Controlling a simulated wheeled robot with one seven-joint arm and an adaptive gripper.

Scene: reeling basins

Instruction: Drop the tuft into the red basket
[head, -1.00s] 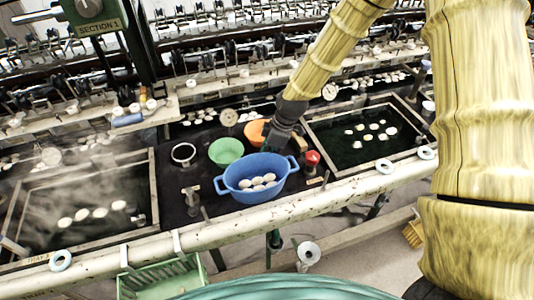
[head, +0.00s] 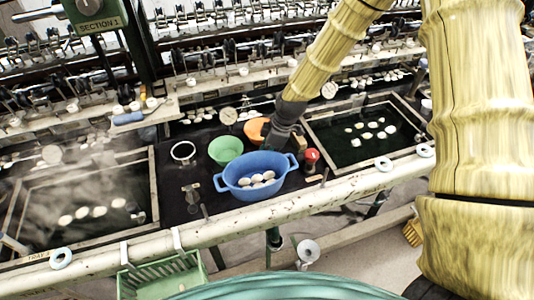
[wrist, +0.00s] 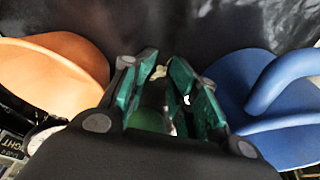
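My gripper (wrist: 160,85) points down between the orange bowl (wrist: 60,70) and the blue tub (wrist: 285,105) in the wrist view. Its green-padded fingers stand apart. Small pale bits (wrist: 160,72) show between and beside them; I cannot tell whether they are the tuft. In the head view my gripper (head: 272,146) is dark, behind the blue tub (head: 250,192), its tips largely hidden. The tub holds several white cocoons (head: 257,180). I see no red basket; the only clear red thing is a small red-topped object (head: 312,155) right of the tub.
A green bowl (head: 225,148) and the orange bowl (head: 254,130) stand behind the tub. Dark water basins with floating cocoons lie left (head: 85,230) and right (head: 350,158). A pale rail (head: 190,237) runs along the front. A green crate (head: 160,280) sits below it.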

